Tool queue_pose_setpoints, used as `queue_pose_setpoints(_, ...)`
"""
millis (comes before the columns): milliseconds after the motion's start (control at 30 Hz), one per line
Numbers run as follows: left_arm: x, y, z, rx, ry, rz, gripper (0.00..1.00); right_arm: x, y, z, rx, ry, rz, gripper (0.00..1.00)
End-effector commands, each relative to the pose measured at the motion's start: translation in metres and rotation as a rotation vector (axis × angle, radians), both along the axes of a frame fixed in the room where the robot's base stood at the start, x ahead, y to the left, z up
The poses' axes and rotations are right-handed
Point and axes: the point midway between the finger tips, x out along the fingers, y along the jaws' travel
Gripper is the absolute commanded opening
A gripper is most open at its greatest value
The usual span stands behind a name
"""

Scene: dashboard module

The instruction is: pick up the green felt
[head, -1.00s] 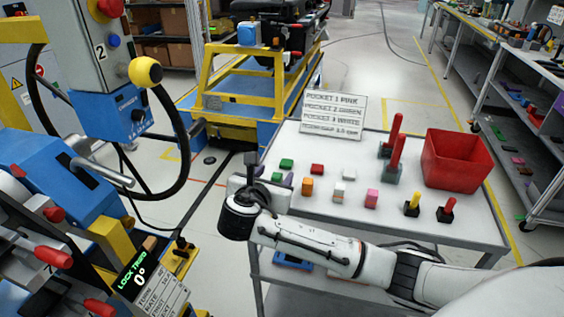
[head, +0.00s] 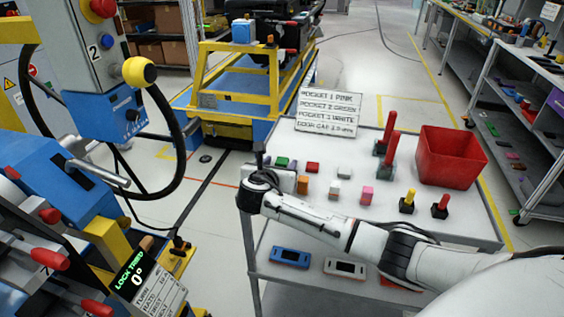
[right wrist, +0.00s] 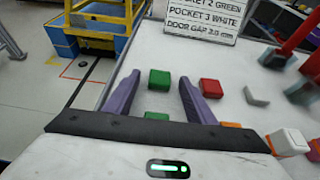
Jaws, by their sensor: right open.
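Two green pieces lie on the white table. The farther green block (right wrist: 159,79) lies just beyond my right fingertips in the right wrist view, and shows in the head view (head: 281,161). A nearer green piece (right wrist: 157,115) lies between the fingers, partly covered by the gripper's dark edge; the head view hides it. I cannot tell which one is felt. My right gripper (right wrist: 153,92) is open, with purple fingers either side and nothing held. In the head view it is over the table's left part. My left gripper is not in view.
A red block (right wrist: 210,88) lies right of the right finger. Orange (head: 303,184), white (head: 345,172) and pink (head: 366,195) blocks lie farther right. A sign (head: 328,112), red-handled tools and a red bin (head: 452,157) stand on the table (head: 440,232).

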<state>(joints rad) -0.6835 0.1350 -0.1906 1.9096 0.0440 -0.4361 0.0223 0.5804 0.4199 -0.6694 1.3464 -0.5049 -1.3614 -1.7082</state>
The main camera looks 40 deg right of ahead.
Motion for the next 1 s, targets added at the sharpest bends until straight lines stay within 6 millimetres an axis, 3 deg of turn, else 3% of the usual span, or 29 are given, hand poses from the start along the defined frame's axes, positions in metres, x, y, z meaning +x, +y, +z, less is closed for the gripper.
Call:
queue_pose_setpoints(167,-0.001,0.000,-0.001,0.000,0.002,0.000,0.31,0.000,0.000,0.000,0.001,-0.001,0.001,0.50)
queue_pose_setpoints(433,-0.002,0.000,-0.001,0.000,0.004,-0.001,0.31,0.000,0.000,0.000,0.001,-0.001,0.001,0.08)
queue_pose_setpoints(767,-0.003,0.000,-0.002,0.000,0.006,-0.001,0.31,0.000,0.000,0.001,0.001,-0.002,0.000,0.06)
queue_pose_setpoints(867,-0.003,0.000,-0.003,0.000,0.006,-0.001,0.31,0.001,0.000,0.010,0.002,-0.005,0.000,0.06)
queue_pose_setpoints(1000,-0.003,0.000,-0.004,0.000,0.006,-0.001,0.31,0.001,0.000,0.037,0.001,-0.007,0.001,0.06)
